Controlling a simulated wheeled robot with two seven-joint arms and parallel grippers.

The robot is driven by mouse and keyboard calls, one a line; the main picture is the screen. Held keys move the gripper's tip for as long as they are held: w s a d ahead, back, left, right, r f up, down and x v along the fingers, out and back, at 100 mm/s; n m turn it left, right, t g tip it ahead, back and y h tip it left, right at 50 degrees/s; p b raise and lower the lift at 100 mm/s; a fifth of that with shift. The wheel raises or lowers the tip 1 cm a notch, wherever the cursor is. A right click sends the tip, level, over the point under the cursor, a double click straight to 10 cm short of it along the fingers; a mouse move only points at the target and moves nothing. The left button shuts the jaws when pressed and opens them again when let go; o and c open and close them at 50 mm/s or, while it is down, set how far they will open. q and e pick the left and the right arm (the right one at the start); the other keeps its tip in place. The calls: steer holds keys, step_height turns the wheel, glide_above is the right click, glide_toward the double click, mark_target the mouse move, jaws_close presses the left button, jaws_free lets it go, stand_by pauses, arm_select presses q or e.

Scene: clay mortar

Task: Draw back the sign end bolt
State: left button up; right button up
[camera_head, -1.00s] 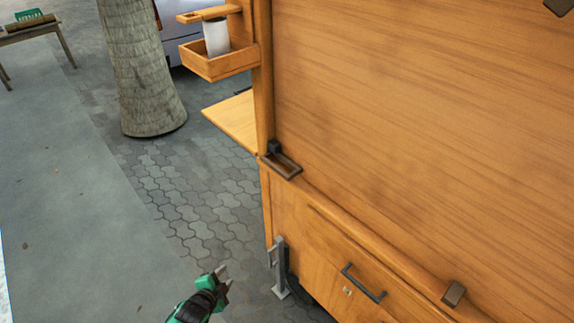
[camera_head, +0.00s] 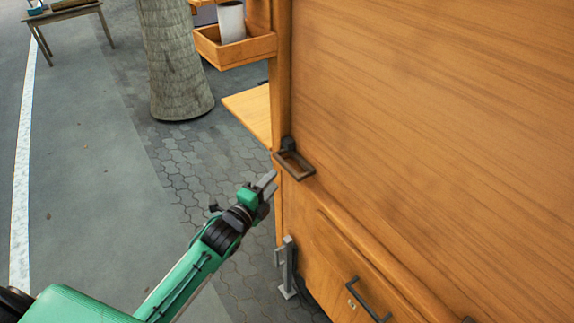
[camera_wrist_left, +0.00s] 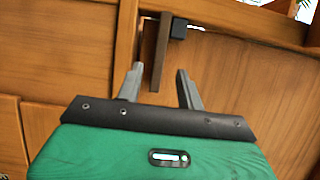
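The bolt is a dark metal loop handle (camera_head: 295,166) with a black block at its back, on the ledge at the near corner of the wooden stall. In the left wrist view the handle (camera_wrist_left: 160,52) hangs in front of the wood, ahead of the fingertips and between their lines. My left gripper (camera_head: 269,182) is just left of and below the handle in the head view. Its two fingers are apart in the wrist view (camera_wrist_left: 159,80), with nothing clearly held between them. I cannot tell whether they touch the handle. My right gripper is not in view.
The wooden stall panel (camera_head: 430,120) fills the right side. A drawer handle (camera_head: 370,299) and a grey metal leg (camera_head: 287,268) are lower down. Paving at left is open.

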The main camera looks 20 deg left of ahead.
mark_target(285, 168)
arm_select(q)
steer(key=x, duration=0.8)
steer(key=shift+w+d+p, duration=0.1)
steer(key=shift+p, duration=0.2)
steer(key=shift+c, duration=0.2)
jaws_close()
